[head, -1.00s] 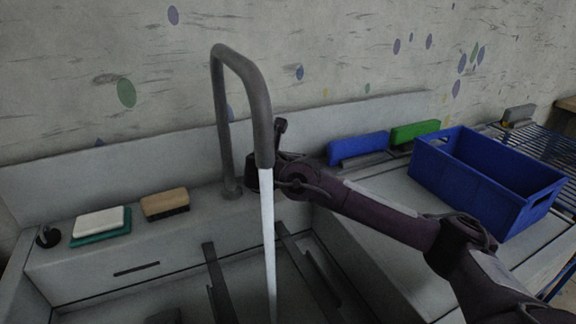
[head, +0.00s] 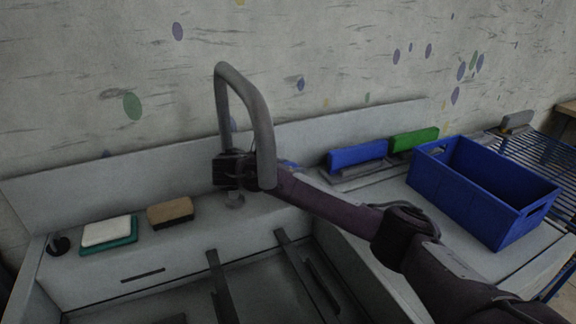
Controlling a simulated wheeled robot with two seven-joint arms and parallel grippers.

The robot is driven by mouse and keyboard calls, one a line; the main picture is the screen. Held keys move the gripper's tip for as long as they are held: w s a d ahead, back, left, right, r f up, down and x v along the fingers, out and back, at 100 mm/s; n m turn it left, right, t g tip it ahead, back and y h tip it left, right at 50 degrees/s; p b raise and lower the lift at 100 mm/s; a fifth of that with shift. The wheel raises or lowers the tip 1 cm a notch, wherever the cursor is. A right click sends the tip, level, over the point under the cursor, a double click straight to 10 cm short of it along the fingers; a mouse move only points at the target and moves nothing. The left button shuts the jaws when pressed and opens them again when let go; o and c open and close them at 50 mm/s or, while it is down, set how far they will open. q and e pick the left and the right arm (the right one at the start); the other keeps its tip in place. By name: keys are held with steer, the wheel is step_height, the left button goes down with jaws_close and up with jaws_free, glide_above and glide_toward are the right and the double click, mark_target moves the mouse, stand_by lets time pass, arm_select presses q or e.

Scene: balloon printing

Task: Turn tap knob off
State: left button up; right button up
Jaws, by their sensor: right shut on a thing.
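The grey tap (head: 264,130) arches up from the sink's back ledge, and no water runs from its spout. My right gripper (head: 228,171) is at the tap's upright, low down behind the spout, reaching in from the right. It is shut on the tap knob, which is mostly hidden by the dark fingers and the spout. My left gripper is not in view.
The sink basin (head: 200,297) has dark rails across it. A white and teal sponge (head: 108,233) and a tan brush (head: 170,211) lie on the left ledge. A blue crate (head: 470,200), blue block (head: 357,155) and green block (head: 413,139) stand at the right.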

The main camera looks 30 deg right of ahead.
steer(key=shift+f, duration=0.1)
steer(key=o, duration=1)
steer(key=shift+c, duration=0.2)
